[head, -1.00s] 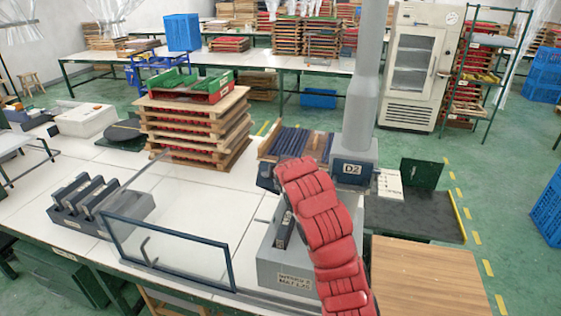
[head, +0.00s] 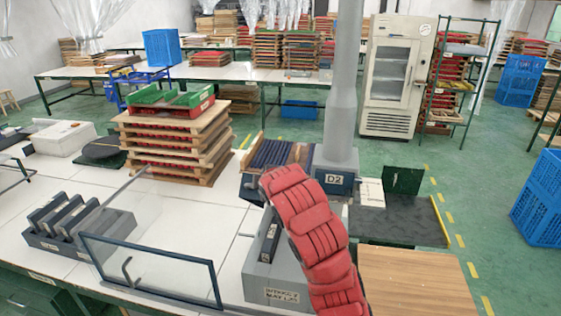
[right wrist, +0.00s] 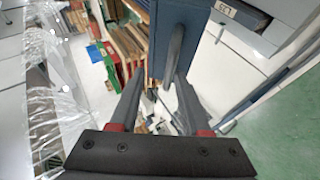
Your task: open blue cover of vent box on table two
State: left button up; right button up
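The vent box is a dark blue box (head: 335,180) marked D2 at the foot of the grey duct on the table. My red-sleeved right arm crosses in front of it in the head view, where my right gripper cannot be seen. In the right wrist view, a blue panel (right wrist: 159,40) with a grey bar handle (right wrist: 176,45) is just ahead of my right gripper (right wrist: 160,78). The fingers are apart. The handle's lower end is near the right finger; whether they touch is unclear. I cannot tell if the panel is ajar. My left gripper is out of view.
A grey box with a slot (head: 262,278) stands left of my right arm. A clear framed panel (head: 150,275) stands at the table's front edge. Stacked wooden trays (head: 180,140) stand left of the vent box.

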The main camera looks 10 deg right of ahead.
jog(key=s+d+r+p, duration=0.3)
jog(key=s+r+p, duration=0.7)
jog(key=r, duration=0.2)
jog(key=shift+d, duration=0.15)
dwell(1.2)
jog(key=shift+r, duration=0.1)
